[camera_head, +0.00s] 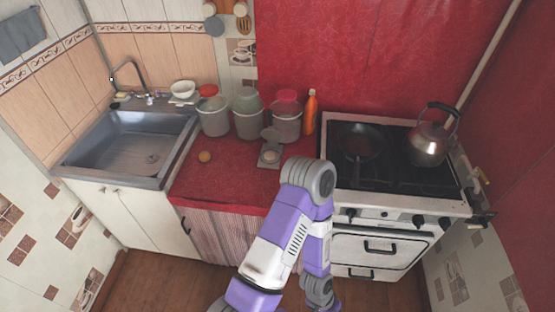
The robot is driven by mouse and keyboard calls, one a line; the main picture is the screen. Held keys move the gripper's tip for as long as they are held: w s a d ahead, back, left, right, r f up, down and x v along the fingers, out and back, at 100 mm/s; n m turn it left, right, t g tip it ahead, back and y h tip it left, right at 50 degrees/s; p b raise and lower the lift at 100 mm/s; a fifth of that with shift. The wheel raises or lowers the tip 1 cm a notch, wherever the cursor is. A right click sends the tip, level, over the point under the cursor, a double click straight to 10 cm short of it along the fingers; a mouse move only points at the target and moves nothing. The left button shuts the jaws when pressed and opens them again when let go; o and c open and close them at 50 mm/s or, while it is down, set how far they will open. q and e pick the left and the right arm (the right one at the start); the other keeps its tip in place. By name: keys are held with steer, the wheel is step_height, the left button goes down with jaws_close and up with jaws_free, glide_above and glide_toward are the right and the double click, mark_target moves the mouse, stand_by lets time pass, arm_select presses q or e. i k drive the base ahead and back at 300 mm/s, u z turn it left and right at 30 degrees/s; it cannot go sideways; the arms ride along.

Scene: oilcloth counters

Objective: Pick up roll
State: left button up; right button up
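One of my arms, purple and white, rises from the bottom centre and bends at a grey joint in front of the counter, to the right of the roll. Its far part runs back down toward the bottom edge. I cannot make out gripper fingers on it. My other arm is not seen.
A steel sink (130,146) is on the left. Several lidded grey containers, including one (248,115), and an orange bottle (310,112) stand behind. A small grey device (269,156) sits right of the roll. The stove (388,180) holds a pan (360,143) and kettle (428,142).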

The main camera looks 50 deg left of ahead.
mark_target(269, 155)
steer(key=k, duration=0.2)
steer(key=u, duration=0.9)
